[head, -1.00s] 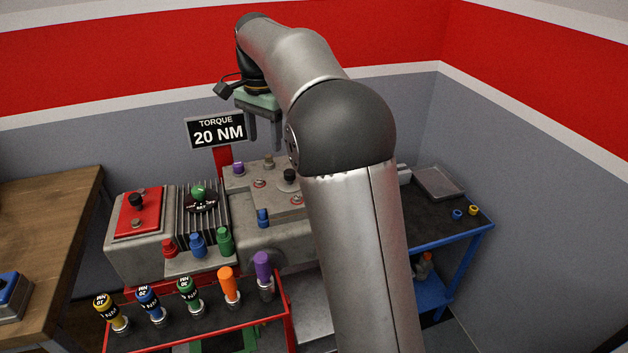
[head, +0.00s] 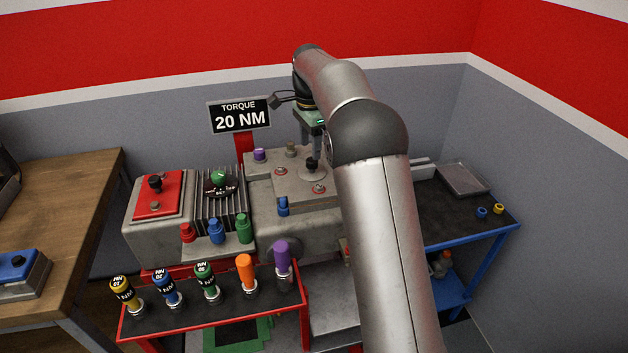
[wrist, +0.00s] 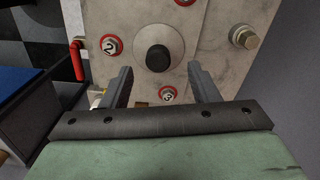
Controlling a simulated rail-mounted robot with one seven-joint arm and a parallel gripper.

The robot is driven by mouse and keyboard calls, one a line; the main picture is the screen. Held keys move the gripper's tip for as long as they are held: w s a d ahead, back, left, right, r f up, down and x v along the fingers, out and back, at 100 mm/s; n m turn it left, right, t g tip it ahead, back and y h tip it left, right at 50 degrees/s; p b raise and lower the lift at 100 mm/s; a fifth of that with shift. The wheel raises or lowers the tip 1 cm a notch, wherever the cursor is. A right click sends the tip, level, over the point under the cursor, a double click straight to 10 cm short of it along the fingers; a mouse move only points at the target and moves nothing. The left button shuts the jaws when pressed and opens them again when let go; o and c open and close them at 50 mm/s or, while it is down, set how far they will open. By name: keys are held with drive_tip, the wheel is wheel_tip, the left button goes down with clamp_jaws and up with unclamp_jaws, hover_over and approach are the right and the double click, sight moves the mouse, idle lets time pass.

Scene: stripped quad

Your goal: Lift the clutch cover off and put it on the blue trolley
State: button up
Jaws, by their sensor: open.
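The clutch cover (head: 291,187) is a grey plate with a black knob (head: 312,164) and red-ringed bolts, lying on the grey engine casing. My gripper (head: 315,155) is open above the cover, close to the knob. In the wrist view, the open fingers of my gripper (wrist: 160,72) point at the cover (wrist: 120,20), one on each side of the black knob (wrist: 158,58). The fingers appear apart from the knob. The blue trolley (head: 440,222) stands to the right, with a dark top and blue frame, partly hidden by my arm.
The trolley top holds a grey tray (head: 463,180) and small blue and yellow caps (head: 490,211); its front middle is clear. A torque sign (head: 240,116) stands behind the engine. A red rack of coloured tools (head: 215,310) stands in front. A wooden bench (head: 70,200) is at left.

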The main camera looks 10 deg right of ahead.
sight(311, 160)
drive_tip(key=shift+s+d+f+p, duration=0.1)
drive_tip(key=shift+f+p, duration=0.2)
drive_tip(key=shift+f, duration=2.9)
drive_tip(key=shift+c, duration=0.3)
drive_tip(key=c, duration=1)
drive_tip(key=shift+r, duration=0.1)
clamp_jaws()
